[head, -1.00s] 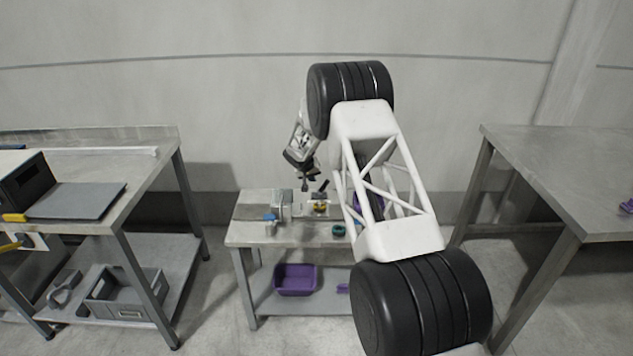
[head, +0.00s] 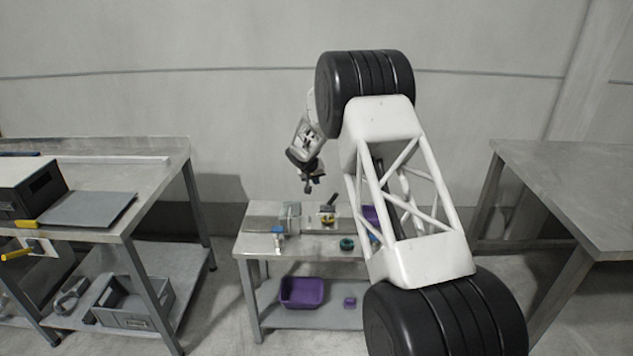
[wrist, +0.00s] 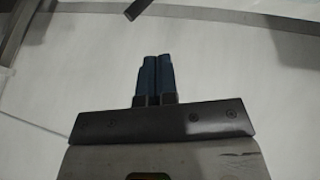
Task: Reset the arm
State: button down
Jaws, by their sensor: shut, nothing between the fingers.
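My gripper (head: 309,186) hangs in the air above the small middle table (head: 250,246), pointing down. In the wrist view its two blue fingers (wrist: 154,76) are pressed side by side with nothing between them. Below my gripper stand a clear block-like part (head: 289,217), a small item with a blue top (head: 278,236) and a yellow-and-dark part (head: 327,219). A green ring (head: 347,244) lies to their right. My arm hides part of a purple item (head: 371,215) on the table's right side.
A purple bin (head: 302,292) and a small purple block (head: 350,302) are on the middle table's lower shelf. A left bench (head: 165,182) carries a dark box (head: 32,187); a grey crate (head: 128,306) is on its shelf. A right table (head: 570,185) has a bare top in view.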

jog(key=s+d+r, duration=0.5)
jog(key=s+r, duration=0.4)
jog(key=s, duration=0.2)
jog(key=s+d+r+m+g, duration=0.1)
jog(key=s+d+r, duration=0.5)
jog(key=s+r, duration=0.4)
jog(key=s+d+r, duration=0.5)
jog(key=s+r, duration=0.4)
jog(key=s, duration=0.2)
jog(key=s+d+r+g+y, duration=0.1)
jog(key=s+d+r, duration=0.15)
jog(key=s, duration=0.85)
jog(key=s+d+r+y, duration=0.1)
jog(key=s+d+r, duration=0.15)
jog(key=s, duration=0.75)
jog(key=s+f, duration=0.2)
jog(key=s, duration=0.9)
jog(key=s+d+f, duration=0.1)
jog(key=s+f, duration=0.1)
jog(key=s, duration=1)
jog(key=shift+d+f+y, duration=0.2)
jog(key=shift+f+y, duration=0.2)
